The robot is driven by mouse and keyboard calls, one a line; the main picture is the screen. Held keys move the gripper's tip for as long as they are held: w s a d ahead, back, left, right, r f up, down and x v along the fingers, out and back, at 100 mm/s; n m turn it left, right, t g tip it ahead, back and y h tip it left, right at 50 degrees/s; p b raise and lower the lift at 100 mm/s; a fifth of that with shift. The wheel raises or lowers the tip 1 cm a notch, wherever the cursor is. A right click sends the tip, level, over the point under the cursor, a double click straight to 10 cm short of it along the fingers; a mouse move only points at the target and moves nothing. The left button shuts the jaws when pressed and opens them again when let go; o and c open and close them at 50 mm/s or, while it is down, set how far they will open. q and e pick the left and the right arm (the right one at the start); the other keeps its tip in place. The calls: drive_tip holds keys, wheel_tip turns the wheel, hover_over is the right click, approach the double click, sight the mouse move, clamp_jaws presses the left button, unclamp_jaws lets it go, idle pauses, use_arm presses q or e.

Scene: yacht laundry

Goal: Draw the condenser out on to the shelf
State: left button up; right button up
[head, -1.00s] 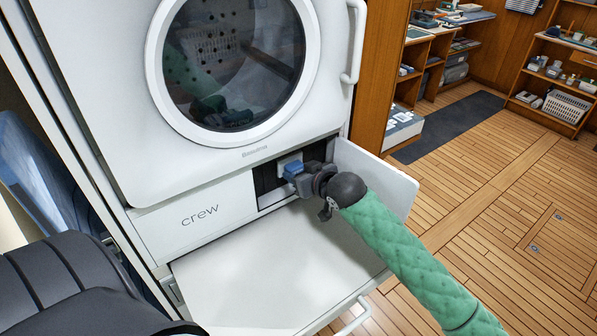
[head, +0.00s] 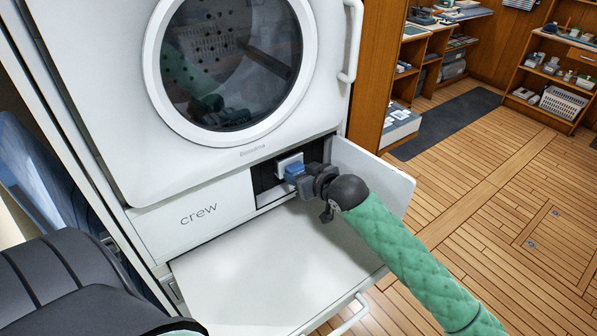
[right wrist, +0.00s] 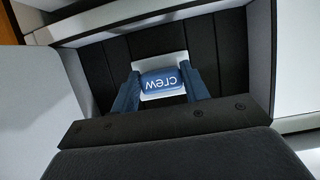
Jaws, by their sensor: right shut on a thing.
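The condenser shows as a white front (head: 286,161) with a blue handle (head: 294,171) inside the dark opening under the round door. In the right wrist view the blue handle (right wrist: 162,85) reads "crew", upside down, with the white front (right wrist: 148,65) around it. My right gripper (head: 300,177) is shut on the blue handle; its blue fingers (right wrist: 161,85) stand on either side of it. The condenser's body behind its front is hidden. The white pull-out shelf (head: 265,270) lies below the opening, bare. My left gripper is out of view.
An open white flap (head: 390,181) stands just right of the opening, close to my right arm. The washer's round door (head: 155,75) is above. A shelf handle (head: 350,317) sticks out at the front. Wooden floor (head: 500,200) lies clear to the right.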

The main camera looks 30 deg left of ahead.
drive_tip(key=s+d+p, duration=0.2)
drive_tip(key=d, duration=0.4)
drive_tip(key=s+d+p, duration=0.2)
drive_tip(key=s+d, duration=0.1)
drive_tip(key=d, duration=0.4)
drive_tip(key=shift+s+d+p, duration=0.15)
drive_tip(key=shift+s+p, duration=0.1)
drive_tip(key=shift+p, duration=0.1)
idle(2.0)
drive_tip(key=o, duration=0.7)
drive_tip(key=c, duration=0.8)
